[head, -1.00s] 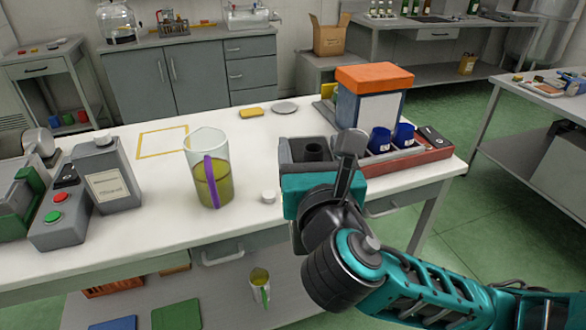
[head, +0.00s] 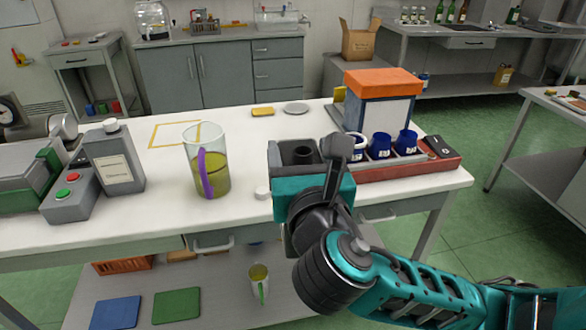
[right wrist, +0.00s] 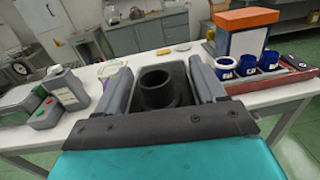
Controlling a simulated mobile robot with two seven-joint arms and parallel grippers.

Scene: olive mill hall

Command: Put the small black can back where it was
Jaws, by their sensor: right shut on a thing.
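The small black can (head: 303,154) is round and open-topped. My right gripper (head: 300,165) is shut on it, and it stands upright between the grey fingers. It also shows in the right wrist view (right wrist: 158,88). The can is over the right part of the white table (head: 240,150), left of the red tray (head: 400,170). Its lower part is hidden by the gripper, so I cannot tell whether it touches anything below. A yellow outlined rectangle (head: 152,138) is marked on the table, further left. My left gripper is not in view.
A yellow sponge (head: 262,112) and grey disc (head: 296,108) lie behind.

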